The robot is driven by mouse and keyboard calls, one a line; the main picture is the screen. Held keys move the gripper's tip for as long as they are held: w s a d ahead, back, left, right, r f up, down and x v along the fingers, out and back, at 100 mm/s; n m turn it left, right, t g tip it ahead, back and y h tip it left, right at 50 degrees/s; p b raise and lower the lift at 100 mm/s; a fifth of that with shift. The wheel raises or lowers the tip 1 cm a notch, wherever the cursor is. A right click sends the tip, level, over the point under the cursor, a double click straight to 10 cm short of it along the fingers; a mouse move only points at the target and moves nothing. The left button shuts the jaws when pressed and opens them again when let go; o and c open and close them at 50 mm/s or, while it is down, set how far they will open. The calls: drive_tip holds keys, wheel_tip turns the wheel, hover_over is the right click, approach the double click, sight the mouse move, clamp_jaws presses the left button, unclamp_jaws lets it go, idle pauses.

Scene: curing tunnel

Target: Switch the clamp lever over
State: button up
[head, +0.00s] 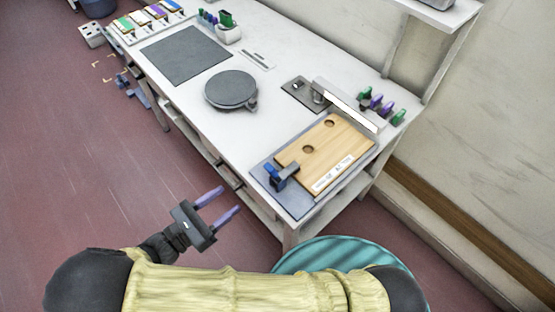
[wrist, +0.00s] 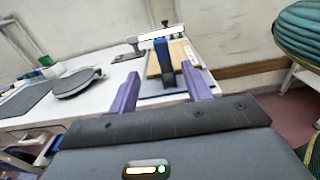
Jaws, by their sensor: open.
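The clamp (head: 279,176) with a blue lever stands at the near left corner of a wooden board's grey base plate (head: 297,206), at the table's near end. In the wrist view the blue clamp lever (wrist: 163,58) stands upright, seen between my fingers. The wooden board (head: 330,150) has two round holes and a white label on its front edge. My gripper (head: 228,204) is open and empty, with two purple fingers. It is off the table's near side, left of the clamp and apart from it. The fingers also show in the wrist view (wrist: 162,90).
A grey round turntable (head: 231,89) and a dark mat (head: 186,54) lie farther along the white table. A metal bracket (head: 345,103) stands behind the board, by several green and purple items (head: 377,104). A teal ribbed round object (head: 345,258) is near the table's end.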

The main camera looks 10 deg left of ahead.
drive_tip(key=p+x, duration=0.4)
drive_tip(key=x, duration=1.3)
drive_tip(key=shift+w+d, duration=0.1)
clamp_jaws()
